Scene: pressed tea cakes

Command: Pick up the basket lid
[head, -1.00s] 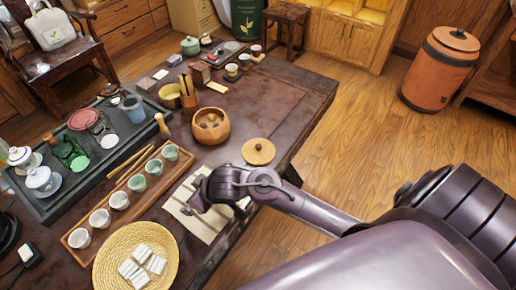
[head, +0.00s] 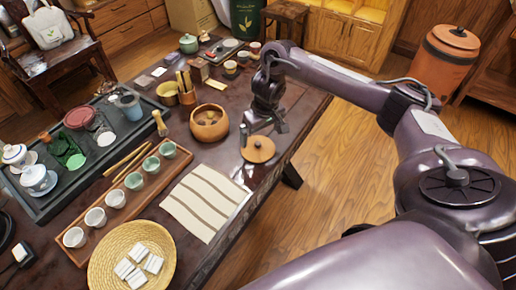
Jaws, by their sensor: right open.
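The basket lid (head: 258,150) is a flat round tan disc with a small dark knob, lying on the dark table near its right edge. The round tan-brown basket (head: 209,126) stands open to its left, with brown pieces inside. My right gripper (head: 262,130) is open and empty, fingers pointing down, over the far side of the lid. It partly covers the lid's far edge; I cannot tell whether it touches. My left gripper is not in view.
A striped cloth (head: 203,203) lies in front of the lid. A wooden tray (head: 128,195) of several small cups, a woven plate (head: 103,275) with white packets, and a dark tea tray (head: 60,205) are on the left. A tool holder (head: 188,98) stands behind the basket.

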